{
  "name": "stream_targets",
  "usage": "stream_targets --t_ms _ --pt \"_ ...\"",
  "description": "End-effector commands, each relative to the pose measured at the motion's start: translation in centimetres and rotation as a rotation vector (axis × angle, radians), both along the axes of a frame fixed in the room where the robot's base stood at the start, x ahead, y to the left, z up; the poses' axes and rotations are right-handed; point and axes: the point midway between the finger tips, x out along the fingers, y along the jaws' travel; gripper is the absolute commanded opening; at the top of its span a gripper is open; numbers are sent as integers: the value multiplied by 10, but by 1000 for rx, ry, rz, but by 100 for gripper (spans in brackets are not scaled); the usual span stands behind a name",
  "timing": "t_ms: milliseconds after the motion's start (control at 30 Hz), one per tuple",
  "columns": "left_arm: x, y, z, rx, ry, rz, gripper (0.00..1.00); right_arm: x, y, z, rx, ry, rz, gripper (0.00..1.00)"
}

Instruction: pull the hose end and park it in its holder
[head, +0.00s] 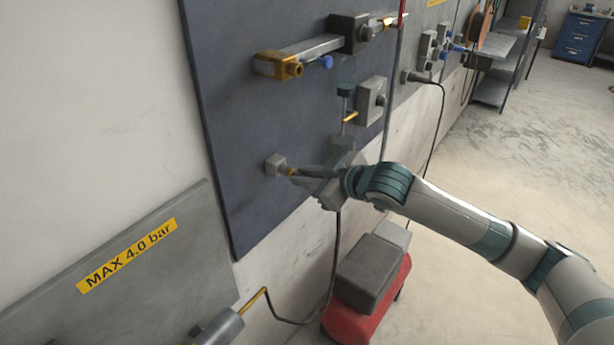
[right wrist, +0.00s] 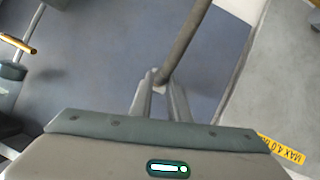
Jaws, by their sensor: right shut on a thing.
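My right gripper (head: 297,178) reaches in from the right to the dark blue wall panel (head: 235,120). In the right wrist view its fingertips (right wrist: 162,82) are closed on the end of a dark hose (right wrist: 187,38). In the head view the hose (head: 336,245) hangs below the gripper and curves toward a grey cylinder (head: 220,328). A small grey block (head: 274,164) on the panel sits just left of the fingertips, with a brass-coloured piece between. I cannot tell whether the block is the holder or whether the hose end touches it. My left gripper is out of view.
A red machine (head: 365,315) with a dark top stands on the floor below. A yellow label (head: 127,255) is at left. Floor at right is open.

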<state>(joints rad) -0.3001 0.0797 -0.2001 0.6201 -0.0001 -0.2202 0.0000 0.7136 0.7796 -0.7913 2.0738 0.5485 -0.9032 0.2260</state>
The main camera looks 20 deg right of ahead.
Motion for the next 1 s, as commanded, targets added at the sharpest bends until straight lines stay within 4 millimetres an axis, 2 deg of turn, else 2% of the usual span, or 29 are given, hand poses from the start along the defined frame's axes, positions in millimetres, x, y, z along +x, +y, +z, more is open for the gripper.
stream_targets --t_ms 300,333,400,767,1000 --pt "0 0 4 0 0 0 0 5 5 1 1 -3 1 0" --pt "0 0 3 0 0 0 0 5 5 1 1 -3 1 21" --pt "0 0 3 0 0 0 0 5 4 1 1 -3 1 37" --pt "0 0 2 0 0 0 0 4 4 0 0 -1 1 38" --pt "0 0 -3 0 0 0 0 -8 -4 6 -2 -1 0 38"
